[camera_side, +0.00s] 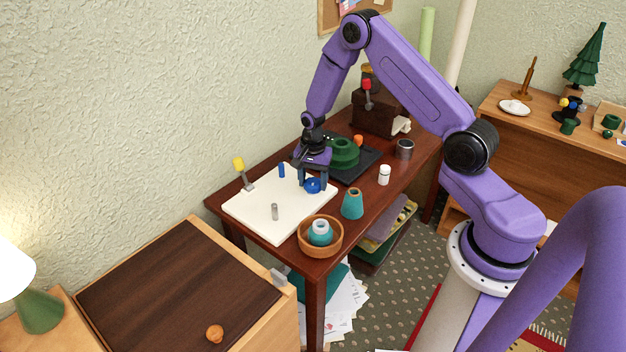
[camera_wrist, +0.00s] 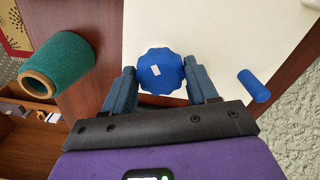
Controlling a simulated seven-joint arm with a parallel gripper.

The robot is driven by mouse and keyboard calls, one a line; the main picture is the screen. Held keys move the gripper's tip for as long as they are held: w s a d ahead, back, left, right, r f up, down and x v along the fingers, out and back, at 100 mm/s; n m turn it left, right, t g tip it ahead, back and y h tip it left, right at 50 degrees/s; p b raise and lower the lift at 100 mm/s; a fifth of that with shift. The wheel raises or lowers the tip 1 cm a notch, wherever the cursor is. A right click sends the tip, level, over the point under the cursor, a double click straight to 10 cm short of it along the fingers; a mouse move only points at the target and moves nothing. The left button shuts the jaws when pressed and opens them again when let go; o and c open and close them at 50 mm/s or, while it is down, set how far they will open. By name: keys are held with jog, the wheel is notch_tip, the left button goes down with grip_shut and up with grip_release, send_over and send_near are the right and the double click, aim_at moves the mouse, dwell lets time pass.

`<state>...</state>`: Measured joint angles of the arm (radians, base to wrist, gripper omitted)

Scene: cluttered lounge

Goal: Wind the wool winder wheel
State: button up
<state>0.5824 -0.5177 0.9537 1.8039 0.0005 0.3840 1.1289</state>
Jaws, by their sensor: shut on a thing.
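My gripper (camera_side: 312,183) points down at the board's right edge and is shut on the blue knob. In the wrist view the knob (camera_wrist: 162,72), with a white mark on top, sits between my two fingers. Behind my gripper a green stepped round piece (camera_side: 344,152) with an orange knob (camera_side: 358,140) stands on a black base (camera_side: 357,170). I cannot tell which is the winder wheel.
A teal cone (camera_side: 352,204), a wooden bowl (camera_side: 320,249) with a teal spool, a white bottle (camera_side: 384,175) and a dark can (camera_side: 404,149) stand near the table's right side. A dark box (camera_side: 375,115) stands at the back. The wall runs along the left.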

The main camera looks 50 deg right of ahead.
jog(key=n, duration=1.5)
jog(key=shift+d+n, duration=0.1)
jog(key=shift+n, duration=0.3)
jog(key=n, duration=0.5)
jog(key=shift+n, duration=0.3)
jog(key=o, duration=1.1)
